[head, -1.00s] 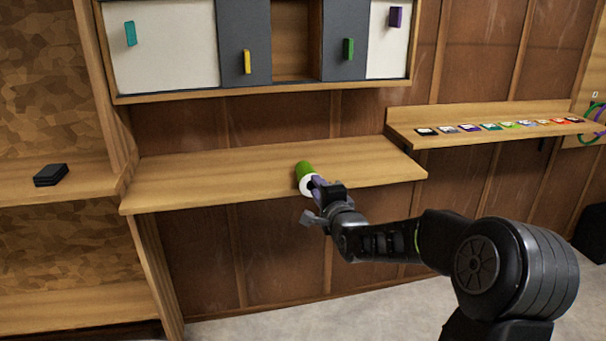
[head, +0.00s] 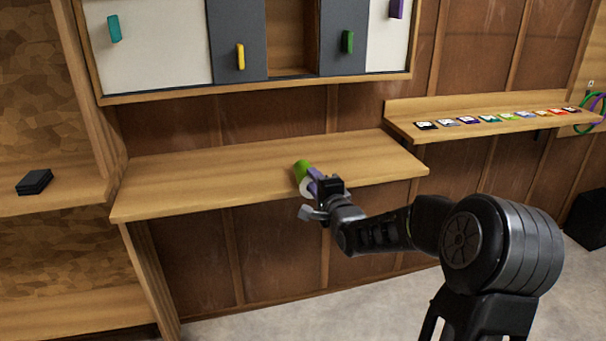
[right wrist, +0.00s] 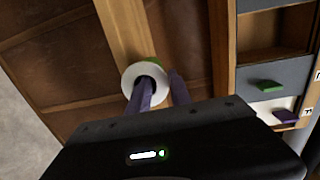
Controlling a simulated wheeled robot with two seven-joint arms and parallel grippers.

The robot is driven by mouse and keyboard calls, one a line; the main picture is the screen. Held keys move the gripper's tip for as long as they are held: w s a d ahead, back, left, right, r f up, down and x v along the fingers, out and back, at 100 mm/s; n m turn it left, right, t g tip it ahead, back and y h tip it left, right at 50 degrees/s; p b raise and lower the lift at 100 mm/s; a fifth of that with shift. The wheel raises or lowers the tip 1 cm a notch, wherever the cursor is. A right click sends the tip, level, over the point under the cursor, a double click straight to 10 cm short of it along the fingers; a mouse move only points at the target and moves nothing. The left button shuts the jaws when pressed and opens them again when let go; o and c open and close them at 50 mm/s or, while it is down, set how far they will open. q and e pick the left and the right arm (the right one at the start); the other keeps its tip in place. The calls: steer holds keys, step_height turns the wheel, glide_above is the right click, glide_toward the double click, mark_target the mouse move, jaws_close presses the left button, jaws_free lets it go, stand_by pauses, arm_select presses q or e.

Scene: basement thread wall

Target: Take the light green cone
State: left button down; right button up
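The light green cone (head: 301,169) is at the front of the middle wooden shelf (head: 200,182). Its white base end is turned toward my right gripper, and it looks tilted or on its side. In the right wrist view the base shows as a white ring (right wrist: 130,77) with a dark hole. My right gripper (head: 314,180) is at this end. One purple finger reaches into the hole and the other lies just outside the rim, with a gap between the fingers (right wrist: 160,90). Contact with the cone's wall is not clear. My left gripper is out of view.
A cabinet with coloured handles (head: 240,56) hangs above the shelf. A right shelf (head: 400,120) holds a row of several coloured cards. Black flat items (head: 34,182) lie on the left shelf. The middle shelf is otherwise bare.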

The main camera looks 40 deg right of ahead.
stand_by(0.4)
jaws_close()
stand_by(0.4)
